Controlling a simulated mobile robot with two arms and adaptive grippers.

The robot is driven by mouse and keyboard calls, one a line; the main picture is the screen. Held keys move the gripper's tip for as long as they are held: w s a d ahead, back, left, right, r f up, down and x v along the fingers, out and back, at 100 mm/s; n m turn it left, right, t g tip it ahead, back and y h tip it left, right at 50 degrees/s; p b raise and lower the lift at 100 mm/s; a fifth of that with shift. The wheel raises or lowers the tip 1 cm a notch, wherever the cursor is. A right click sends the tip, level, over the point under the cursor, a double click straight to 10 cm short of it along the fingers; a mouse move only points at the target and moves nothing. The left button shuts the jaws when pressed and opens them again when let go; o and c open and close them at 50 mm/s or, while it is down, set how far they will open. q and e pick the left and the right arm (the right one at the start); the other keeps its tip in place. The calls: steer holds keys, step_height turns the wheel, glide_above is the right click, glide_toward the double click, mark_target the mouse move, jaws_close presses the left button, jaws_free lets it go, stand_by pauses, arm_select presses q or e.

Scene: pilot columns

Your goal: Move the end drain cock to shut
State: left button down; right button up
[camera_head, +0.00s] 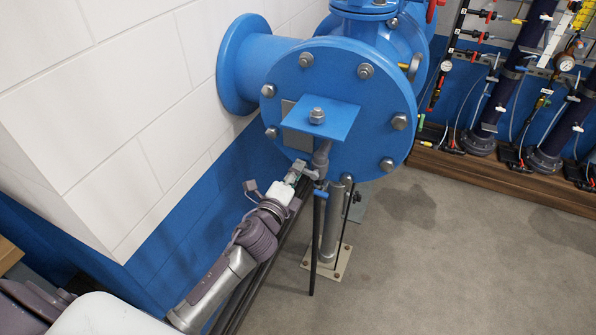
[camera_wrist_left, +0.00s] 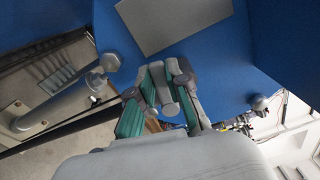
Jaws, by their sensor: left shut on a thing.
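The end drain cock (camera_head: 321,160) is a grey fitting low on the blue end flange (camera_head: 370,110), below a small blue plate. A short blue piece (camera_head: 320,192) shows under it, with a dark pipe running down to the floor. My left gripper (camera_head: 299,170) reaches up from the lower left to the cock. It is shut there, and its fingertips (camera_wrist_left: 168,88) also show close to the blue face in the left wrist view. My right gripper is not in view.
A grey bolted support post (camera_head: 330,235) stands just right of the dark pipe. The white and blue wall (camera_head: 110,110) is close on the left. Gauges and hoses (camera_head: 500,90) line the back right above a wooden kerb. The floor (camera_head: 450,260) at right is clear.

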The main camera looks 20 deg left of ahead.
arm_select(q)
steer(key=shift+f+n, duration=0.45)
steer(key=shift+n, duration=0.65)
steer(key=c, duration=1.1)
jaws_free()
steer(key=shift+a, duration=0.1)
steer(key=s, duration=1.2)
steer(key=shift+a, duration=0.2)
